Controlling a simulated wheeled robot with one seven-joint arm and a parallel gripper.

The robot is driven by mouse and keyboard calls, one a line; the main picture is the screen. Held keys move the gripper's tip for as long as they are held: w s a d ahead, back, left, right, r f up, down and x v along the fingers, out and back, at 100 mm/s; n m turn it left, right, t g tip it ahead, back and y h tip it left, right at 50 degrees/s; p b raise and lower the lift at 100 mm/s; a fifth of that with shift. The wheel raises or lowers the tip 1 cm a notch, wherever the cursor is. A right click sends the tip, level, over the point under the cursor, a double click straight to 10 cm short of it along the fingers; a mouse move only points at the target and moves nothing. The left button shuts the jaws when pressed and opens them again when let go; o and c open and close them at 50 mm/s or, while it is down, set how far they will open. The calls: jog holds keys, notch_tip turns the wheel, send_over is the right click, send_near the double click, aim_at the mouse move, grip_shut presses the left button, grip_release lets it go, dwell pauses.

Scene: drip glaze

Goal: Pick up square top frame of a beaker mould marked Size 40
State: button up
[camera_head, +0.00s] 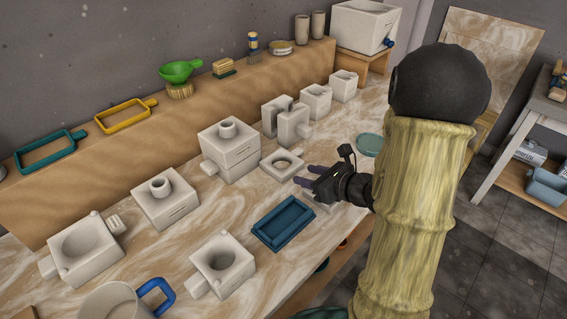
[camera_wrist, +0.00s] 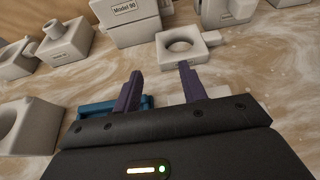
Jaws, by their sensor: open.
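A flat white square frame with a round hole (camera_head: 284,176) lies on the marbled table, left of my gripper. It also shows ahead of the fingers in the wrist view (camera_wrist: 170,62), with a small tab on its right side. No Size 40 mark can be read on it. My gripper (camera_head: 307,175) is open and empty, its two dark purple fingers apart and pointing toward this frame in the wrist view (camera_wrist: 160,72). Another pale piece (camera_head: 318,206) lies below my gripper, mostly hidden by it, so its shape cannot be told.
A stacked white mould (camera_head: 229,150) stands behind the frame; its label reads about "Model 80" in the wrist view (camera_wrist: 125,8). A blue tray (camera_head: 283,224) lies in front. Several other white moulds stand around. A green dish (camera_head: 369,145) lies to the right.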

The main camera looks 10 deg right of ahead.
send_near(270, 167)
jog(key=x, duration=0.3)
jog(key=shift+w+a, duration=0.15)
jog(key=shift+w, duration=0.3)
jog(key=shift+a, duration=0.1)
jog(key=x, duration=0.5)
jog(key=shift+s+f, duration=0.1)
jog(key=shift+f, duration=0.1)
grip_shut()
